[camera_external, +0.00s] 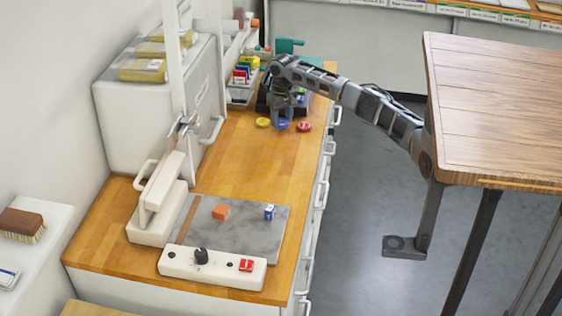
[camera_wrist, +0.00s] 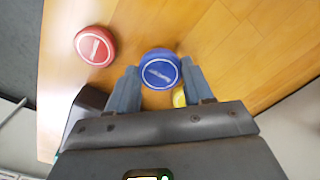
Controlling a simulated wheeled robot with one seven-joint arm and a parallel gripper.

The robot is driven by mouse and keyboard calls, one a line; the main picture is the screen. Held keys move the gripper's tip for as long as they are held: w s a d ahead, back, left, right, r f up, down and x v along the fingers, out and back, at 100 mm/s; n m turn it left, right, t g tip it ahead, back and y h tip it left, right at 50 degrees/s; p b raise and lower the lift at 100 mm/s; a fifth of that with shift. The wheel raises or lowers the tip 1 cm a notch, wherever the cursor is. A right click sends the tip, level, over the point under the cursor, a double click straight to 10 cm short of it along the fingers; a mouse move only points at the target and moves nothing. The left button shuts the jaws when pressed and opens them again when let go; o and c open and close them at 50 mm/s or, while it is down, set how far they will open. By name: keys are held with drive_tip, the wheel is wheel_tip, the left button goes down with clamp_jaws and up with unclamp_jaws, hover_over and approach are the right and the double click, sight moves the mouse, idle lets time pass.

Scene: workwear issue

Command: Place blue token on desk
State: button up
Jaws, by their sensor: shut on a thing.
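The blue token (camera_external: 282,126) is a round disc at the back of the wooden desk (camera_external: 262,176), between a yellow token (camera_external: 263,122) and a red token (camera_external: 304,126). My gripper (camera_external: 282,117) points down and is shut on the blue token. In the wrist view the blue token (camera_wrist: 160,70) sits between the fingertips, face up. It is at or very near the desk top; I cannot tell if it touches. The red token (camera_wrist: 94,46) lies apart at upper left. The yellow token (camera_wrist: 179,98) is mostly hidden by a finger.
A grey plate (camera_external: 237,240) with an orange block (camera_external: 221,212) and a blue-white cube (camera_external: 270,212) lies at the front of the desk. A white machine (camera_external: 160,110) stands on the left. The desk middle is clear. A wooden table (camera_external: 500,110) stands at right.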

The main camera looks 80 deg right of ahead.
sight(282, 122)
drive_tip(key=shift+f, duration=1.2)
drive_tip(key=shift+f, duration=0.15)
drive_tip(key=o, duration=1)
wheel_tip(282, 122, up, 12)
drive_tip(key=shift+r, duration=0.2)
